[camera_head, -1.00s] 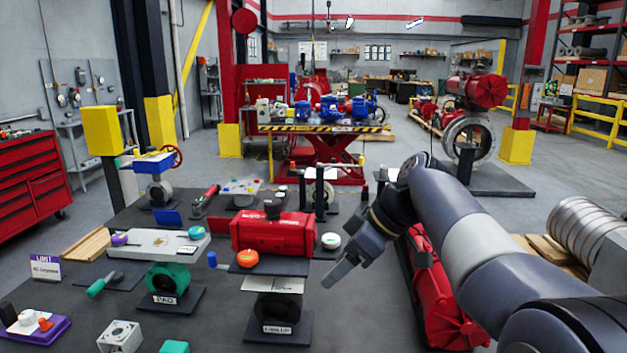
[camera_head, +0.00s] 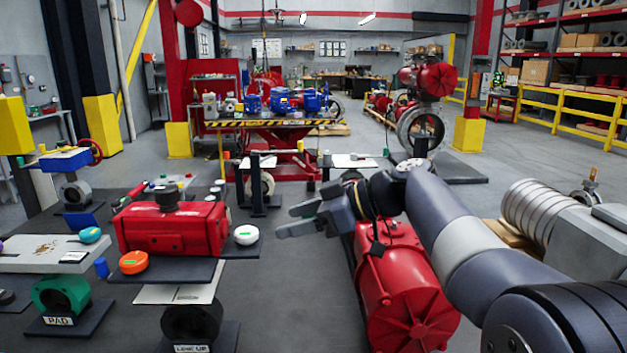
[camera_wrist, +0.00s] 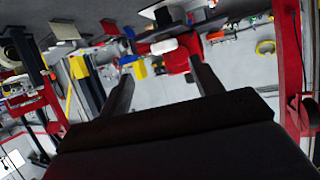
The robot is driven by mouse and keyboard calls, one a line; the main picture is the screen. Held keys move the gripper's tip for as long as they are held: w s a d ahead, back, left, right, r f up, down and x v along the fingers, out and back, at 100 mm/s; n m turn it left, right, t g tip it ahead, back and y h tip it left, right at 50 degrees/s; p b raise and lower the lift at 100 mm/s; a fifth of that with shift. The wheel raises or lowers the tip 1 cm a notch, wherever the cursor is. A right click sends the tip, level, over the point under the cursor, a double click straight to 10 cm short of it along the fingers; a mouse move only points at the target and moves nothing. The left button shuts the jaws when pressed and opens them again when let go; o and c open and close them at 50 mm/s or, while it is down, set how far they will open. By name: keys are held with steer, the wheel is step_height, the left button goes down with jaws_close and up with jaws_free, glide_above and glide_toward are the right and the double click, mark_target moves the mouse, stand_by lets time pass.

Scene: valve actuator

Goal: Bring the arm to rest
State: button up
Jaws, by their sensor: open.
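My gripper (camera_head: 292,220) is in the middle of the head view, at the end of my bent arm. Its fingers point left, with a visible space between them and the red actuator (camera_head: 172,228) on the bench. In the wrist view, my gripper (camera_wrist: 162,82) shows two fingers spread apart with nothing between them. The wrist view is tilted and shows the bench things beyond the fingers.
A lift table (camera_head: 270,124) stands behind.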

mark_target(252, 233)
steer(key=x, duration=0.8)
steer(key=shift+s+a+f, duration=0.1)
steer(key=shift+s+a, duration=0.2)
steer(key=shift+s, duration=0.05)
steer(key=shift+s+d+m+t+h+b, duration=0.15)
steer(key=shift+m+t+h+b, duration=0.15)
steer(key=shift+m+t+b, duration=0.6)
steer(key=shift+s+m+t+b, duration=0.1)
steer(key=shift+m+t+b, duration=0.4)
steer(key=shift+b, duration=0.45)
steer(key=shift+s+a+m+t+h+b, duration=0.1)
steer(key=shift+a+m+t+h+b, duration=0.1)
steer(key=shift+m+t+h+b, duration=0.35)
steer(key=shift+r+t, duration=0.2)
steer(key=shift+t, duration=0.15)
steer(key=shift+r+m+h, duration=0.1)
steer(key=shift+m+h, duration=0.15)
